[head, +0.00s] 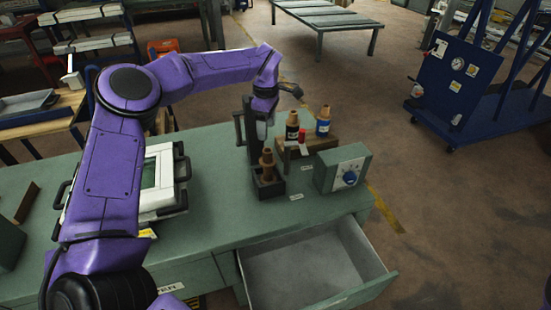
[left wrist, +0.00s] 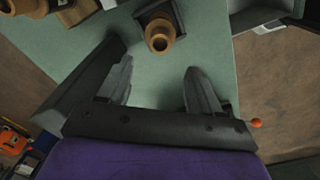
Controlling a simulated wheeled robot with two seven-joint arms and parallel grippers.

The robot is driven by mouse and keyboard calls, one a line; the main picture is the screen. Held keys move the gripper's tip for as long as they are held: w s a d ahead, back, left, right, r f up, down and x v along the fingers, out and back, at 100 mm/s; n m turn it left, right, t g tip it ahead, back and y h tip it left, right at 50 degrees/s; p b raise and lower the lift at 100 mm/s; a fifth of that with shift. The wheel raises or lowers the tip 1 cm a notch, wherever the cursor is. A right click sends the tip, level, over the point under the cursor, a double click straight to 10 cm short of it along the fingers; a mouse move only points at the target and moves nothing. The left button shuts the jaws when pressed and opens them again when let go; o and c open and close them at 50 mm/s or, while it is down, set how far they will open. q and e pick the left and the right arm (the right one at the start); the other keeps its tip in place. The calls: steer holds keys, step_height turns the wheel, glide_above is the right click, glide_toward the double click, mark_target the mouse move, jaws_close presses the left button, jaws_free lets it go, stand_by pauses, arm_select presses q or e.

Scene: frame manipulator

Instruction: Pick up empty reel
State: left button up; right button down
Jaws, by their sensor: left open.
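A plain brown reel (head: 267,162) stands upright in a small dark square holder (head: 268,188) on the green workbench. In the left wrist view the reel (left wrist: 160,34) and its holder (left wrist: 180,14) are beyond the fingertips, roughly between their lines. My left gripper (head: 254,141) is open and empty, pointing down just behind the reel in the head view; it also shows in the left wrist view (left wrist: 157,68). Two similar reels, one with a black band (head: 292,127) and one with a blue band (head: 323,121), stand on a brown block. My right gripper is not in view.
A grey box with a blue knob (head: 343,169) stands right of the holder. A red-topped item (head: 303,146) is by the brown block (head: 318,143). An open empty drawer (head: 310,265) juts from the bench front. A white-framed case (head: 160,180) sits left; bench between is clear.

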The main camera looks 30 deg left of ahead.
arm_select(q)
glide_above(268, 150)
steer(key=w, duration=0.1)
steer(key=f, duration=0.2)
steer(key=f+p, duration=0.1)
steer(key=f, duration=0.2)
steer(key=shift+a, duration=0.2)
steer(key=shift+s+f, duration=0.15)
steer(key=shift+s, duration=0.15)
steer(key=shift+s+d+f+p, duration=0.2)
steer(key=shift+s+f+p, duration=0.05)
steer(key=shift+f+p, duration=0.25)
steer(key=shift+s+d+f+p, duration=0.2)
steer(key=shift+f+p, duration=0.2)
steer(key=shift+f, duration=0.2)
steer(key=f, duration=0.3)
steer(key=shift+w, duration=0.35)
steer(key=shift+a+f, duration=0.15)
steer(key=shift+a, duration=0.05)
steer(key=shift+s, duration=0.2)
steer(key=shift+c, duration=0.5)
jaws_close()
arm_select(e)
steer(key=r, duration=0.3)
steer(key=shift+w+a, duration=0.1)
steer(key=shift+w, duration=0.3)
arm_select(q)
steer(key=shift+r, duration=0.2)
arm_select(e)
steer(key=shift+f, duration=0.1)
